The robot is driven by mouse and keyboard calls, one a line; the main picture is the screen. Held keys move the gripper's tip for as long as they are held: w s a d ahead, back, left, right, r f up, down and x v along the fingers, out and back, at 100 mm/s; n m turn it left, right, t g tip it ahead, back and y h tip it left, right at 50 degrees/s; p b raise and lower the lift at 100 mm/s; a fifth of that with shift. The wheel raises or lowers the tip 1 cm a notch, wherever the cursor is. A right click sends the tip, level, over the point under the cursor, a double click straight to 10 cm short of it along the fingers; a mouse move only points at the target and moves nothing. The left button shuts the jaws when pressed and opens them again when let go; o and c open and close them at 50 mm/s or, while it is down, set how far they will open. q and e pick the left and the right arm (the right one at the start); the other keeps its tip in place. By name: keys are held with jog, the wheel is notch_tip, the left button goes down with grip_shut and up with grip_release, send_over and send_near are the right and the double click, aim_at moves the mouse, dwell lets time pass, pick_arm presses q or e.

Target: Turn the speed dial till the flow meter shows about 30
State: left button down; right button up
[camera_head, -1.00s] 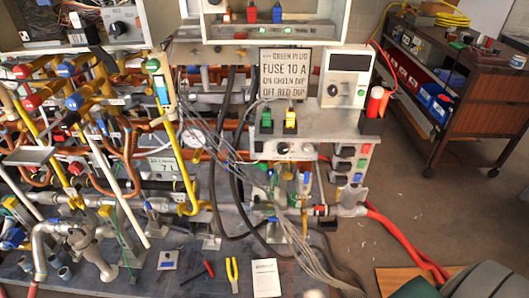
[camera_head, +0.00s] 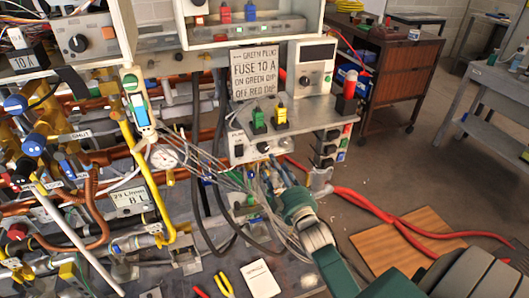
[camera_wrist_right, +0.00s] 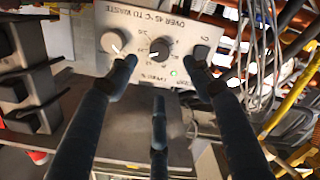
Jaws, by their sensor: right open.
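My right gripper (camera_head: 275,174) is below the front of the shelf, pointing at the small white control panel (camera_head: 240,146) under it. In the right wrist view the gripper (camera_wrist_right: 162,66) is open, its fingers spread in front of the panel and empty. Between the fingertips is a black dial (camera_wrist_right: 160,49) with a scale around it. A silver knob (camera_wrist_right: 113,42) is to its left, and another dark knob (camera_wrist_right: 202,50) is partly behind the right finger. I cannot tell which is labelled speed. A round white gauge (camera_head: 163,156) hangs among the pipes; its reading is too small. My left gripper is out of view.
A white box with a black display (camera_head: 315,53) stands on the shelf (camera_head: 310,120); no figure is readable. Green and yellow plugs and a red cylinder (camera_head: 350,84) stand beside it. Grey cables hang near my right gripper. Red hoses (camera_head: 370,205) cross the floor at right.

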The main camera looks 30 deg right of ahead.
aim_at(264, 149)
jog(key=x, duration=0.9)
jog(key=shift+w+d+f, duration=0.1)
jog(key=shift+w+f, duration=0.05)
jog(key=shift+w, duration=0.15)
jog(key=shift+w+d, duration=0.1)
jog(key=shift+w, duration=0.35)
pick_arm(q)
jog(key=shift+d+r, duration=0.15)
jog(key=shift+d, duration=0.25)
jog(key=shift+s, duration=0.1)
